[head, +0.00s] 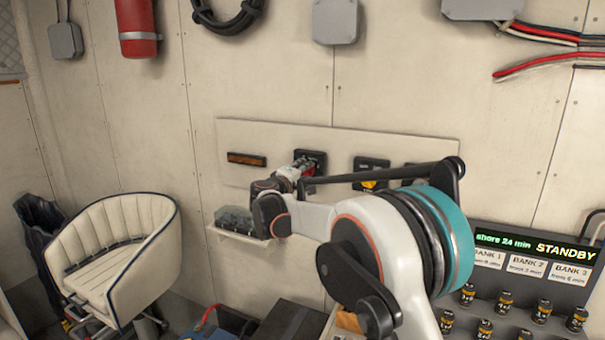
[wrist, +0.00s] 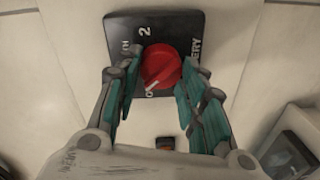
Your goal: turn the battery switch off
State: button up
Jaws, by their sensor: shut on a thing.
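The battery switch is a round red knob (wrist: 160,64) on a black square plate (wrist: 178,24) in the wrist view. My gripper (wrist: 158,82) is shut on the knob, with one teal-padded finger on each side of it. A white line on the knob points to the lower left, toward a label that is mostly hidden. The plate shows "2" and part of "BATTERY". In the head view the switch plate (head: 318,157) is on the wall panel, and my gripper (head: 303,170) covers much of the red knob.
A second black switch with a yellow knob (head: 369,184) is to the right on the same panel (head: 240,135). A small display (head: 246,159) is to the left. A ledge with a grey object (head: 234,219) is below. A white chair (head: 112,250) stands left.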

jog(key=n, duration=0.4)
jog(key=shift+a+f+n, duration=0.1)
jog(key=shift+n, duration=0.2)
dwell(0.4)
jog(key=o, duration=1.1)
jog(key=shift+s, duration=0.1)
jog(key=v, duration=1.2)
jog(key=shift+a, duration=0.2)
jog(key=shift+d, duration=0.1)
